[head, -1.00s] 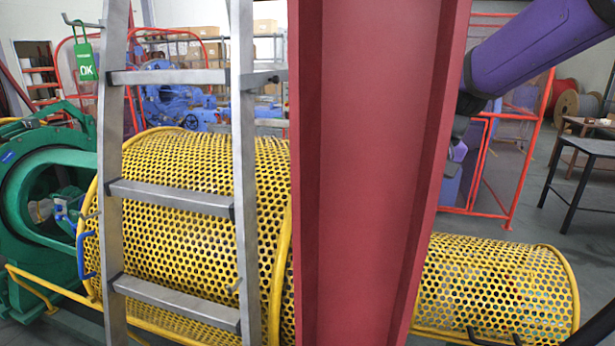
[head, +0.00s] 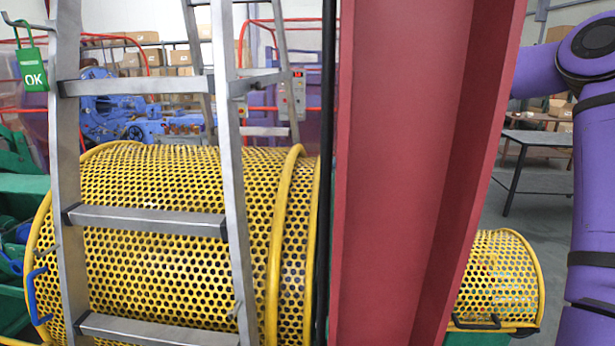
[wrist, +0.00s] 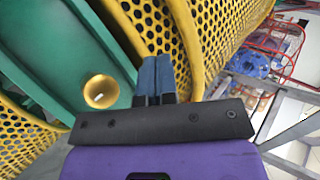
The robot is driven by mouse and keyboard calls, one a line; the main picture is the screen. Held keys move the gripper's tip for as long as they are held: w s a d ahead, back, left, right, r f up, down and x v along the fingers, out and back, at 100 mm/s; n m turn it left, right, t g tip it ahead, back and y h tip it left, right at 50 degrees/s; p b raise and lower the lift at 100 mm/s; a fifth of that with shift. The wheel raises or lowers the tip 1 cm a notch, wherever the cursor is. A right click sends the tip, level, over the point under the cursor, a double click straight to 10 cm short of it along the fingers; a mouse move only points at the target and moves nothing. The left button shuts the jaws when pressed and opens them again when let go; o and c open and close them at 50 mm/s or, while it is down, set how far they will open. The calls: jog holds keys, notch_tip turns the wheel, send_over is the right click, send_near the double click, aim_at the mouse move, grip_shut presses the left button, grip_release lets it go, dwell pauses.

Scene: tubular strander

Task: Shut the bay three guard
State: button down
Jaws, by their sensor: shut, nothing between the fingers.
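Yellow perforated guards show in the head view: a large one (head: 150,250) behind a ladder at left, and another (head: 497,275) right of a red column. I see no bay number, so I cannot tell which is bay three. Part of the large guard's right side is hidden by the column. In the wrist view, my gripper (wrist: 155,75) has its two blue-grey fingers together and empty. They lie in front of a yellow mesh guard (wrist: 225,35) with a thick yellow rim, near a green frame (wrist: 65,55); I cannot tell whether they touch.
The grey ladder (head: 70,150) and the broad red column (head: 415,170) stand in front of the guards. A blue handle (head: 36,295) is on the large guard's left end. A dark table (head: 530,140) is at right. A brass ring (wrist: 101,92) sits on the green frame.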

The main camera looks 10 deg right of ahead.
jog(key=x, duration=0.9)
jog(key=shift+s, duration=0.1)
jog(key=a, duration=0.1)
jog(key=w+a, duration=0.1)
jog(key=a, duration=0.1)
jog(key=shift+f, duration=0.2)
jog(key=shift+w+a, duration=0.2)
jog(key=shift+a, duration=0.35)
jog(key=shift+a, duration=0.1)
